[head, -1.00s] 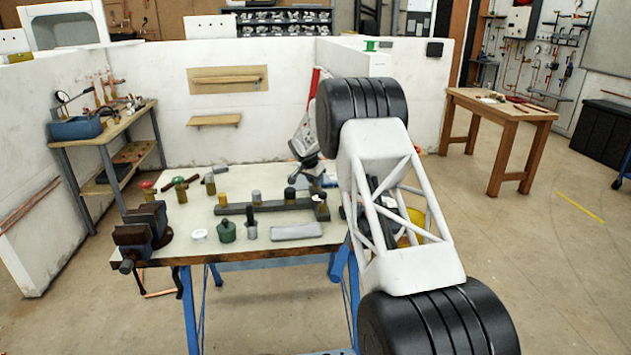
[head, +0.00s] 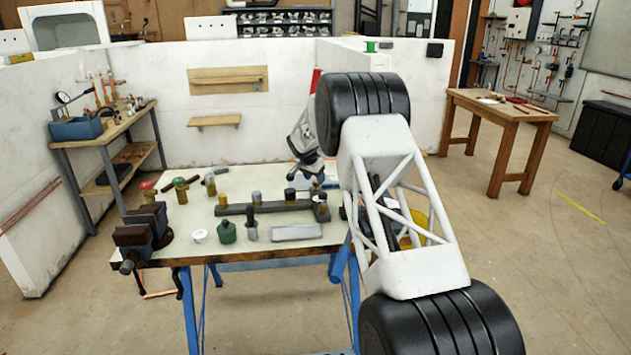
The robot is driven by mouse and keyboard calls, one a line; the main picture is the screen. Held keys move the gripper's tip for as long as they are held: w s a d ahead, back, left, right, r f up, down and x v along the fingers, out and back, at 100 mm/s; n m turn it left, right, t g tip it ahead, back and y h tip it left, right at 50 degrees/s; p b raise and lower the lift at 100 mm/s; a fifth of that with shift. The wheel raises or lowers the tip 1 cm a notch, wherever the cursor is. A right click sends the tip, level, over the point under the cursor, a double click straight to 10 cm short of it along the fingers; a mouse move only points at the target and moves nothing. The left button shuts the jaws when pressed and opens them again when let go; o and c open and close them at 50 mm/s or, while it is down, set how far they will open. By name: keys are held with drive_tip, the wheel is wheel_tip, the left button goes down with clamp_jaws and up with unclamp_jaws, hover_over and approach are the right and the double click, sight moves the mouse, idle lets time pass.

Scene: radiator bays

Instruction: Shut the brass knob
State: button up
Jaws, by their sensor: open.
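The brass knob (head: 223,200) is a small gold-yellow cap at the left end of a dark grey bar (head: 275,207) on the workbench. A grey knob (head: 257,198) and a black knob (head: 290,195) stand further right along the same bar. My gripper (head: 309,182) is over the right rear part of the bench, near the black knob and well to the right of the brass knob. It is open, and I see nothing held in it. Its fingertips are small and dark here, and my arm hides the bench's right end.
The workbench top (head: 190,230) also bears a vise (head: 140,235) at left, a green bottle-shaped piece (head: 227,232), a white ring (head: 199,236), a grey flat block (head: 297,232) and green- and red-handled valves at the back left. White partition walls stand behind.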

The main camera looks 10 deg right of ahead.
drive_tip(key=shift+v, duration=2.75)
drive_tip(key=shift+s, duration=0.1)
drive_tip(key=s+d+r+n+y, duration=0.1)
drive_tip(key=s+r, duration=0.6)
drive_tip(key=s, duration=0.6)
drive_tip(key=s+d+r+n, duration=0.15)
drive_tip(key=s+r, duration=0.45)
drive_tip(key=s, duration=0.6)
drive_tip(key=s+d+r+n+y, duration=0.1)
drive_tip(key=s+r+n, duration=0.1)
drive_tip(key=s+r, duration=0.8)
drive_tip(key=s+f+n, duration=0.2)
drive_tip(key=s+f, duration=0.3)
drive_tip(key=s, duration=1.6)
drive_tip(key=s+f+n+y, duration=0.1)
drive_tip(key=s+f, duration=0.3)
drive_tip(key=s, duration=1.8)
drive_tip(key=shift+s+a+f+n, duration=0.15)
drive_tip(key=shift+s+f+n, duration=0.2)
drive_tip(key=shift+n, duration=0.4)
